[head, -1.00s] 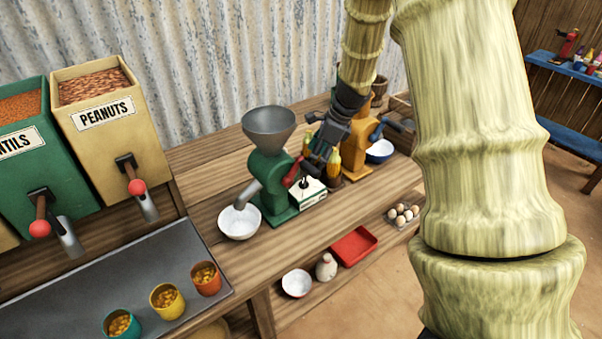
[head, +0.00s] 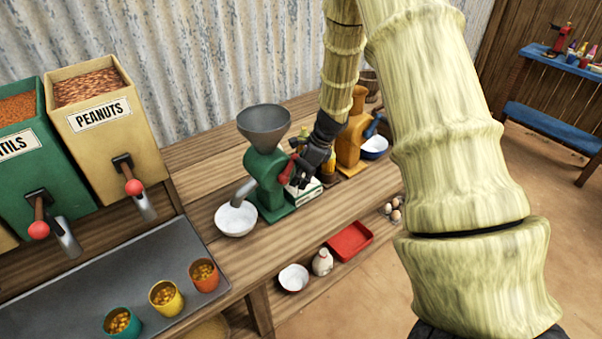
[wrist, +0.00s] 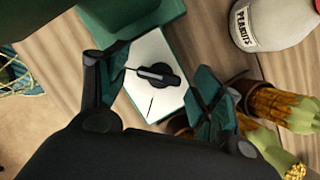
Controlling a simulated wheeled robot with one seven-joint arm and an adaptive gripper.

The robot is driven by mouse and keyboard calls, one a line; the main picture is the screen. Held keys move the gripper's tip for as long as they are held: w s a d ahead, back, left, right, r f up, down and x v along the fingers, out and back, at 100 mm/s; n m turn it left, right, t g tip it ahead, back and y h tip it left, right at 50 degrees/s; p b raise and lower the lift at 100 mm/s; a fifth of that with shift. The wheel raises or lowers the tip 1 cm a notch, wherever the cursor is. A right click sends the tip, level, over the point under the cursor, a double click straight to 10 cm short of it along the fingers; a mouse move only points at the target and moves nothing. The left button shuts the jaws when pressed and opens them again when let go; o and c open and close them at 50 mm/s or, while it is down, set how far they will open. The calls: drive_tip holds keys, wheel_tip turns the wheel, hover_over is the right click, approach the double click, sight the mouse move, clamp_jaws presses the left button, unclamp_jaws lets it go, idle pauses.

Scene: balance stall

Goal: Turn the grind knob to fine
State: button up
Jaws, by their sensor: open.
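The green grinder (head: 268,178) stands on the wooden counter with a grey funnel on top and a spout over a white bowl. Its grind knob (wrist: 155,75) is a black pointer knob on a white plate (wrist: 150,108) in the wrist view. A dark line is marked on the plate near the knob. My gripper (wrist: 158,88) is open, with one finger on each side of the knob and plate, apart from the knob. The label wording cannot be read.
A white bowl (head: 236,219) sits under the spout. An orange grinder (head: 351,140) stands to the right. A red tray (head: 349,241) is on the lower shelf.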

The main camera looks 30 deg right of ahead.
drive_tip(key=c, duration=1)
drive_tip(key=shift+r+n+p, duration=0.1)
drive_tip(key=shift+n+p, duration=0.2)
drive_tip(key=n+g+p, duration=0.1)
drive_tip(key=n+p, duration=0.1)
drive_tip(key=n, duration=0.1)
drive_tip(key=shift+w+d+y, duration=0.15)
drive_tip(key=shift+y, duration=0.25)
drive_tip(key=n+g+p, duration=0.1)
drive_tip(key=n+g, duration=0.1)
drive_tip(key=n, duration=0.3)
drive_tip(key=shift+w+d, duration=0.1)
drive_tip(key=n+g, duration=0.1)
drive_tip(key=n, duration=0.3)
drive_tip(key=shift+w+n+g, duration=0.1)
drive_tip(key=shift+n+g, duration=0.2)
drive_tip(key=shift+g, duration=0.1)
drive_tip(key=n, duration=0.2)
drive_tip(key=n+g+h, duration=0.1)
drive_tip(key=n, duration=0.1)
drive_tip(key=shift+w+n+g, duration=0.1)
drive_tip(key=shift+n+g, duration=0.2)
drive_tip(key=shift+n, duration=0.1)
